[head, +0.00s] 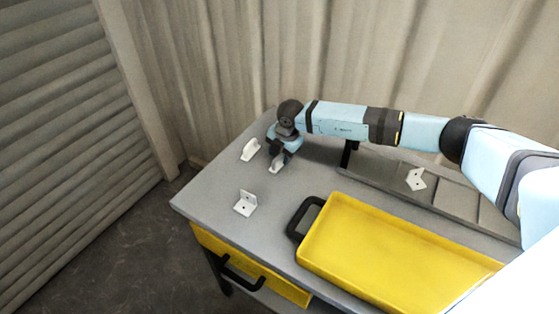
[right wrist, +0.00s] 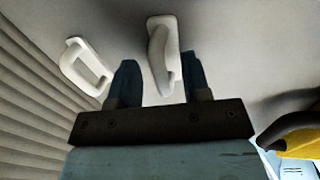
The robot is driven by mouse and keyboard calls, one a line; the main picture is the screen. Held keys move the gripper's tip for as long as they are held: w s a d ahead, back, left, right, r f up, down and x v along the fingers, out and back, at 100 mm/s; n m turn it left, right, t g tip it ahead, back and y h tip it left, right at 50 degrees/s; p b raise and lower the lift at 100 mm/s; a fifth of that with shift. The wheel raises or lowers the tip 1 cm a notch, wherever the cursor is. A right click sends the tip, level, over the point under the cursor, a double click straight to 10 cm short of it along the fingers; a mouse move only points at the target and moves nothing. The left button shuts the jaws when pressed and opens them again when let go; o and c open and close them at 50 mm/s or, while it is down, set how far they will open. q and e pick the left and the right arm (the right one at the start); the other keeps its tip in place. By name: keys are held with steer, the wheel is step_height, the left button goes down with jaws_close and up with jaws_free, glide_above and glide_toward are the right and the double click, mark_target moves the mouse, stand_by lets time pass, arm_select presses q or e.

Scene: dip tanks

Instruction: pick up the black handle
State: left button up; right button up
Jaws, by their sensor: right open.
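No loose black handle shows near my right gripper (head: 280,158); the loose handles there are white. One white handle (head: 275,167) stands on the table under the gripper. In the right wrist view this white handle (right wrist: 162,50) lies between the two open fingers of my right gripper (right wrist: 159,62); I cannot tell whether they touch it. A second white handle (head: 250,149) is to its left, outside the fingers, and also shows in the right wrist view (right wrist: 84,68). Black handles are on the yellow tray (head: 303,217) and the yellow drawer (head: 242,274). My left gripper is not in view.
The grey table (head: 215,180) carries a white angle bracket (head: 245,203) near its left front. The yellow tray (head: 400,240) fills the front right. A long grey tray (head: 450,188) with another white bracket (head: 415,179) lies behind it, under my right arm.

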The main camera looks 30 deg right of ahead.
steer(key=shift+f, duration=0.45)
jaws_close()
steer(key=shift+r, duration=0.1)
